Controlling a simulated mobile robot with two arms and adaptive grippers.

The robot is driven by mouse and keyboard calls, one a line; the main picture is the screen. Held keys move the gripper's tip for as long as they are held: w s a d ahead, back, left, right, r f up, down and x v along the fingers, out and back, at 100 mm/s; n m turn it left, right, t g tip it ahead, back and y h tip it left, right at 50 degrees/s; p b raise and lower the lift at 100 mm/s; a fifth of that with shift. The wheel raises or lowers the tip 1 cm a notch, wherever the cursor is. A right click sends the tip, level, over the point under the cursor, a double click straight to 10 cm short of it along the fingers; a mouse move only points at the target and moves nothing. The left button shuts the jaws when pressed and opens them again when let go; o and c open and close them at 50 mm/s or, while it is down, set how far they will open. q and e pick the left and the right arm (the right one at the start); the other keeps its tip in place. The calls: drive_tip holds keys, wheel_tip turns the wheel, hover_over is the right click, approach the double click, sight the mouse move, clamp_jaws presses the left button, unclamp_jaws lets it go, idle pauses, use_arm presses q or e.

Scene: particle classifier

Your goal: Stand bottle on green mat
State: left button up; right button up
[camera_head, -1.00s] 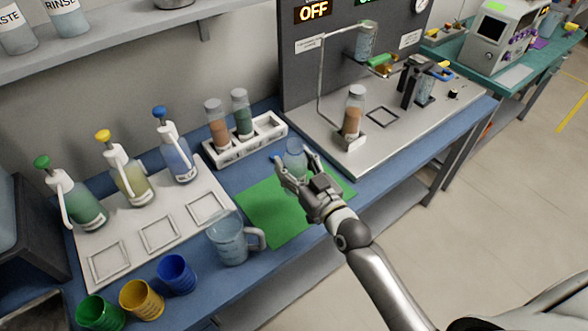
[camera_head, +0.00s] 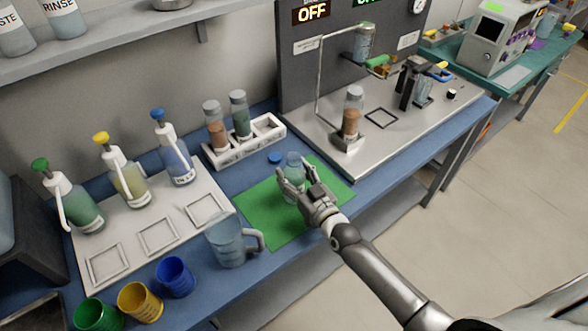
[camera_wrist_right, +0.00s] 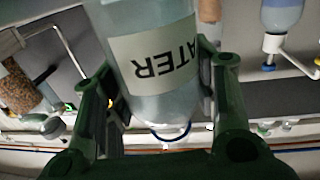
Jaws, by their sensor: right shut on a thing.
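My right gripper (camera_head: 294,177) is shut on a clear bottle (camera_head: 293,160). In the right wrist view the bottle (camera_wrist_right: 150,18) sits between the fingers, and its white label reads "WATER", upside down in that picture. In the head view the bottle looks about upright over the green mat (camera_head: 265,222). The fingers hide its lower part, so I cannot tell whether its base touches the mat. My left gripper is not in view.
A blue cap (camera_head: 275,158) lies on the bench behind the mat. A clear jug (camera_head: 226,243) stands at the mat's front left. A white rack (camera_head: 246,143) with two filled bottles is behind. A steel plate (camera_head: 400,125) with a scale and stand is at the right.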

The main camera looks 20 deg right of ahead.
drive_tip(key=shift+f, duration=0.1)
drive_tip(key=o, duration=1.4)
drive_tip(key=shift+r, duration=0.2)
drive_tip(key=b+v, duration=0.1)
drive_tip(key=v, duration=1.1)
drive_tip(key=shift+s+f, duration=0.1)
